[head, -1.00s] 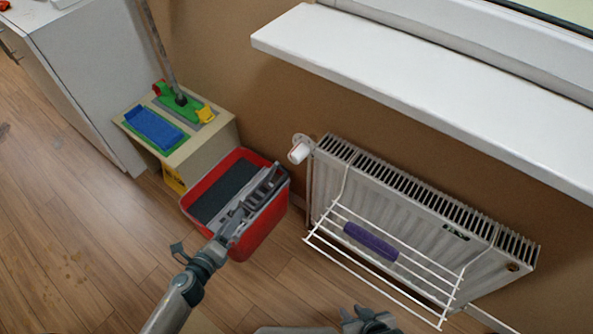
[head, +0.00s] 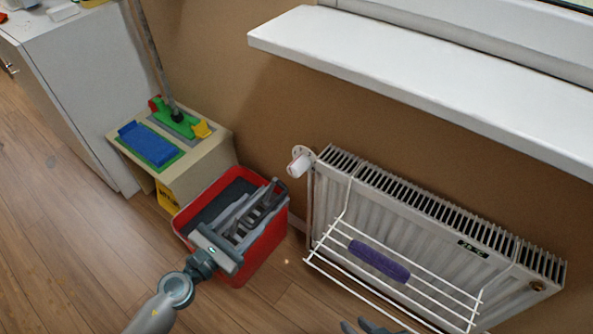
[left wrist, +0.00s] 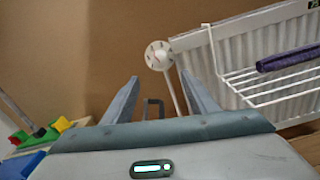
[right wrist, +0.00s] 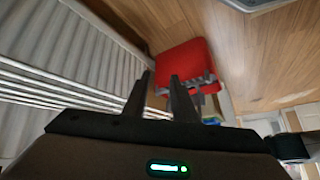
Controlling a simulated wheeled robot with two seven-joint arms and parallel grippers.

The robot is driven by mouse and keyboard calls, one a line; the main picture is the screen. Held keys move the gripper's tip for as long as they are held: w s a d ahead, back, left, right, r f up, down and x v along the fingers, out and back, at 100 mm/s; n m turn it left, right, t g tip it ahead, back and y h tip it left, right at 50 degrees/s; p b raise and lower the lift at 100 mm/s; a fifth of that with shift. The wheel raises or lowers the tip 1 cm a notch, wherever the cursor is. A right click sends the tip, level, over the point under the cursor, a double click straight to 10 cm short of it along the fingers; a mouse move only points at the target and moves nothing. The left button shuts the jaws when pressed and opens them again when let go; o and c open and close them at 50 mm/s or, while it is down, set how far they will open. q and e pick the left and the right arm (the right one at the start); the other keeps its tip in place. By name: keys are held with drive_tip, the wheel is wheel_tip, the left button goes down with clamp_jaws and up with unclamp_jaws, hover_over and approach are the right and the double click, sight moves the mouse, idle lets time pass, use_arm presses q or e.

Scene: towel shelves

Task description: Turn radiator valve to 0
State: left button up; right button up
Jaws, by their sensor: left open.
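The radiator valve (head: 300,164) is a white knob at the upper left corner of the white radiator (head: 430,215). My right gripper (head: 368,327) barely shows at the bottom edge of the head view. In the right wrist view its fingers (right wrist: 161,78) are apart and empty.
A red bucket (head: 262,252) with a grey wringer stands left of the radiator. A wire rack (head: 330,262) with a purple roll (head: 379,261) hangs on the radiator's front. A white sill (head: 420,80) juts out above. A low beige stand (head: 205,160) holds cleaning tools.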

use_arm(q)
drive_tip(key=p, duration=0.1)
approach(292, 173)
drive_tip(key=x, duration=0.9)
drive_tip(key=shift+d, duration=0.1)
drive_tip(key=shift+w+d, duration=0.35)
drive_tip(key=shift+w, duration=0.2)
drive_tip(key=shift+w+d, duration=0.1)
use_arm(e)
drive_tip(key=shift+d+f+g, duration=0.35)
drive_tip(key=shift+d+g, duration=0.05)
drive_tip(key=shift+d, duration=0.35)
drive_tip(key=shift+s, duration=0.2)
use_arm(q)
drive_tip(key=c, duration=1.1)
drive_tip(key=shift+o, duration=0.2)
use_arm(e)
drive_tip(key=shift+w+d, duration=0.2)
drive_tip(key=shift+d, duration=0.05)
